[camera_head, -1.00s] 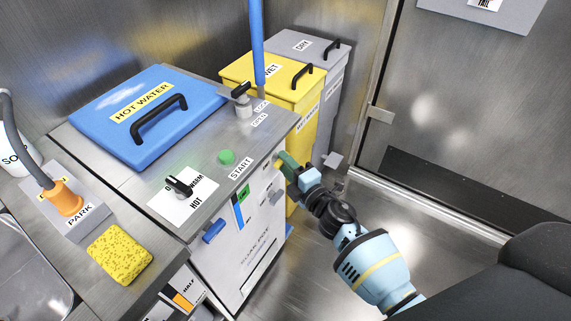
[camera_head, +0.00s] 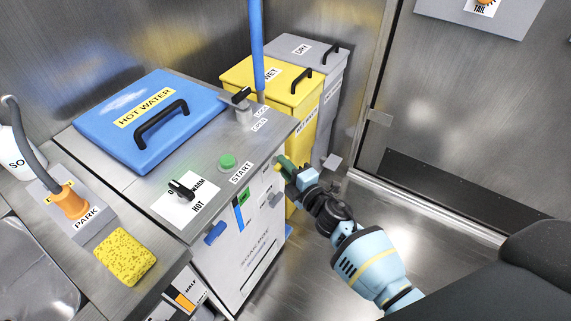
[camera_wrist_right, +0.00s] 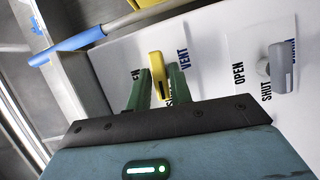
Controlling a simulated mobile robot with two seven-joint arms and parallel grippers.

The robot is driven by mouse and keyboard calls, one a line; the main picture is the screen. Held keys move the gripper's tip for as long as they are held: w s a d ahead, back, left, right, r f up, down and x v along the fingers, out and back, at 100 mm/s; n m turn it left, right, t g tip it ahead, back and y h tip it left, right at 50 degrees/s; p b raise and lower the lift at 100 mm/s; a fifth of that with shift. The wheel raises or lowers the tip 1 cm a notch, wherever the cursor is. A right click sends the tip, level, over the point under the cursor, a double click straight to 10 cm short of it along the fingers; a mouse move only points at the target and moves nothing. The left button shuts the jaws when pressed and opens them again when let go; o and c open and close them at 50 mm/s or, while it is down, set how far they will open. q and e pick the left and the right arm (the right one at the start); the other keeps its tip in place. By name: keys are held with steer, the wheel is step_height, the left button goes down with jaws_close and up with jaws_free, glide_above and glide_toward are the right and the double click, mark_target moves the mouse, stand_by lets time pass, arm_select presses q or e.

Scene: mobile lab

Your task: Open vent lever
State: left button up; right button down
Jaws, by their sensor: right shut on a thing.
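The vent lever is a small yellow handle (camera_wrist_right: 157,66) on a white panel in the right wrist view, with VENT, OPEN and SHUT lettering around it. The fingers of my right gripper (camera_wrist_right: 158,92) stand either side of its lower part and are shut on it. In the head view my right gripper (camera_head: 286,163) is at the upper right of the cabinet front, and its green fingers mostly hide the lever. The SHUT word is partly hidden behind the lever and fingers. My left gripper is out of view.
A grey lever (camera_wrist_right: 282,68) with its own OPEN and SHUT marks sits beside the vent lever. A blue handle (camera_head: 215,233) juts from the cabinet's front. A yellow WET bin (camera_head: 290,87) and grey DRY bin (camera_head: 300,47) stand behind. Floor (camera_head: 410,225) to the right is clear.

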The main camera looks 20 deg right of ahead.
steer(key=m+g+p, duration=0.1)
steer(key=m+p, duration=0.2)
steer(key=p, duration=0.2)
steer(key=shift+r+g, duration=0.1)
steer(key=shift+g, duration=0.2)
steer(key=c, duration=1.4)
jaws_free()
